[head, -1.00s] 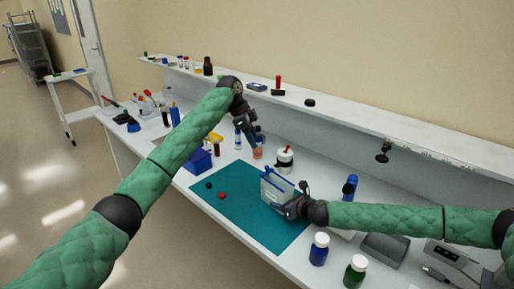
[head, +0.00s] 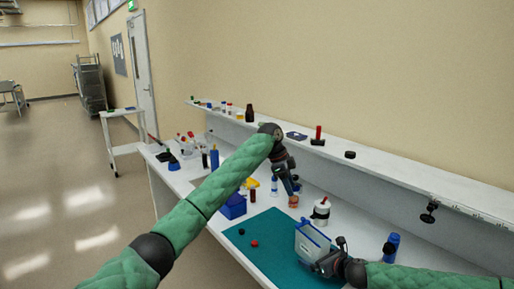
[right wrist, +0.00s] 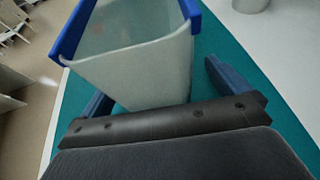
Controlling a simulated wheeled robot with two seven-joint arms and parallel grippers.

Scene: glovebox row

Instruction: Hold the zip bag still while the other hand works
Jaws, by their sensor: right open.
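The zip bag (head: 309,244) is a translucent pouch with a blue rim, standing open-topped on a teal mat (head: 262,256). In the right wrist view the bag (right wrist: 140,72) lies between the spread fingers of my right gripper (right wrist: 165,98), with a clear gap to the right finger. My right gripper (head: 325,264) is low beside the bag in the head view. My left gripper (head: 292,187) points down behind the mat, just above a small pinkish object (head: 293,202). Whether its fingers are apart is too small to tell.
Two small balls, one dark and one red (head: 254,243), lie on the mat. A long shelf (head: 365,165) runs along the back.

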